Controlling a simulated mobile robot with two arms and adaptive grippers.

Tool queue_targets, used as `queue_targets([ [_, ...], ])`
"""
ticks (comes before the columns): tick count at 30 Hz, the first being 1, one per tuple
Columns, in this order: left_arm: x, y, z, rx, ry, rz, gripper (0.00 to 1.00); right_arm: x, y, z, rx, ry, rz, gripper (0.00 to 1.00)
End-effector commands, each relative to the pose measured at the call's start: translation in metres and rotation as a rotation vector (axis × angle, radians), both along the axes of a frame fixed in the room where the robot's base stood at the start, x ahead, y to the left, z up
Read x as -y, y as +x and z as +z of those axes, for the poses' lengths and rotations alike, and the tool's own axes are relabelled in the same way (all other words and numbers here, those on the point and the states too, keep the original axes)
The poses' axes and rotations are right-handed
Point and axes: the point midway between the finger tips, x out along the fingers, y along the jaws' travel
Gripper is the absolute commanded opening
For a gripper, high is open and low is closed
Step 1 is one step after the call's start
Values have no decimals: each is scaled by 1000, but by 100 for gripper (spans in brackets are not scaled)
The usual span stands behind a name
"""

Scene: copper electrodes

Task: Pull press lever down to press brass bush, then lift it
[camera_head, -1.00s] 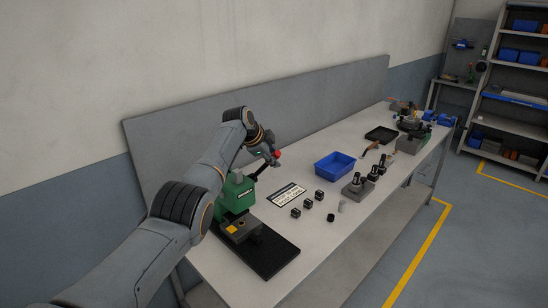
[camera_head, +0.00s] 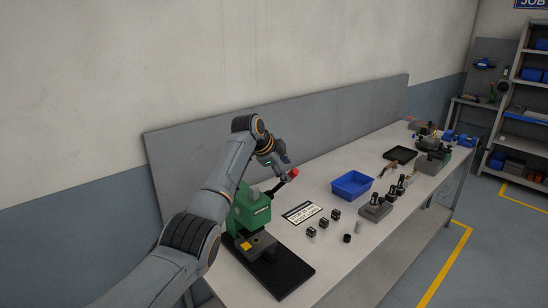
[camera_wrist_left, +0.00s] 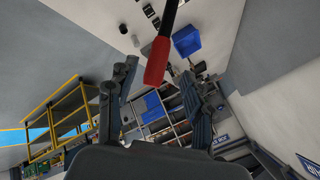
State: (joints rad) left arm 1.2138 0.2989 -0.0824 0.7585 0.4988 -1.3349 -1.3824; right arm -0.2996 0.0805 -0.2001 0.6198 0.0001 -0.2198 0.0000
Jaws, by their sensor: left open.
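The green arbor press (camera_head: 250,210) stands on a black base (camera_head: 272,272) at the near left end of the bench. Its dark lever (camera_head: 279,184) slants up to the right and ends in a red knob (camera_head: 293,173). In the left wrist view the red grip (camera_wrist_left: 157,60) lies ahead of and between the finger lines, not clasped. My left gripper (camera_head: 284,157) is open and empty, just above and left of the red knob in the head view; its fingers also show in the left wrist view (camera_wrist_left: 157,85). The brass bush cannot be made out. My right gripper is not in view.
Several small black blocks (camera_head: 323,223) and a white label card (camera_head: 301,213) lie right of the press. A blue bin (camera_head: 352,184), grey fixtures (camera_head: 375,208) and a black tray (camera_head: 400,154) stand farther along the bench. A grey panel (camera_head: 300,130) runs behind.

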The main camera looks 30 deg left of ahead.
Motion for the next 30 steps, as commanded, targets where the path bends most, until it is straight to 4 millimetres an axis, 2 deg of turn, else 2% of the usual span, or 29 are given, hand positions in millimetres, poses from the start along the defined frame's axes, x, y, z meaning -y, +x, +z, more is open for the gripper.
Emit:
queue_targets([
  [7, -9, -26, 33, 4, 1, 2, 51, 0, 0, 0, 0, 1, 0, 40],
  [13, -14, -42, 53, 1, -1, 2, 51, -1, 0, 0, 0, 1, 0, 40],
  [30, -16, -47, 58, 0, -2, 1, 51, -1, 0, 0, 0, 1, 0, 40],
])
